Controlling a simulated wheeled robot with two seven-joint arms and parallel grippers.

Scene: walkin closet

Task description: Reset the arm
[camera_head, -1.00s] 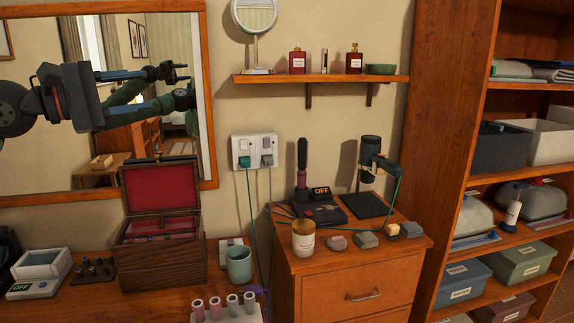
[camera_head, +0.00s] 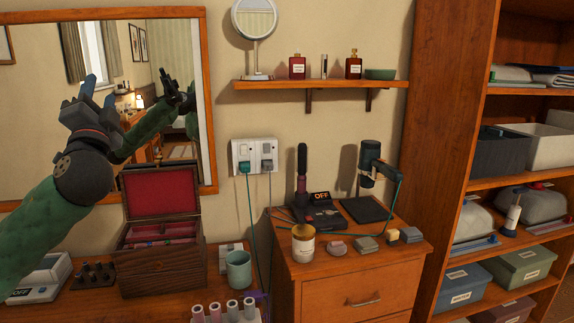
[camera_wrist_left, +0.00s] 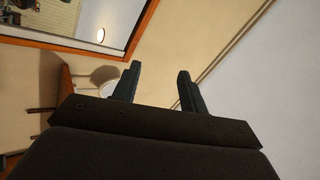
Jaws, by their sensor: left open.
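My left gripper (camera_head: 97,92) is raised at the left of the head view, in front of the wall mirror, with its fingers pointing up. Its two fingers are apart and nothing is between them. The left wrist view also shows the open gripper (camera_wrist_left: 158,88), with wall and ceiling beyond it. My green left arm (camera_head: 45,228) comes up from the lower left corner. It hides part of the mirror and of the things at the left end of the counter. My right gripper is not in view.
The mirror (camera_head: 30,110) hangs close behind the left gripper. An open wooden box (camera_head: 160,270) with red lining stands below. A shelf (camera_head: 320,82) holds bottles. A drawer cabinet (camera_head: 340,275) carries a hair tool stand and a candle jar. Open shelving (camera_head: 440,130) stands at right.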

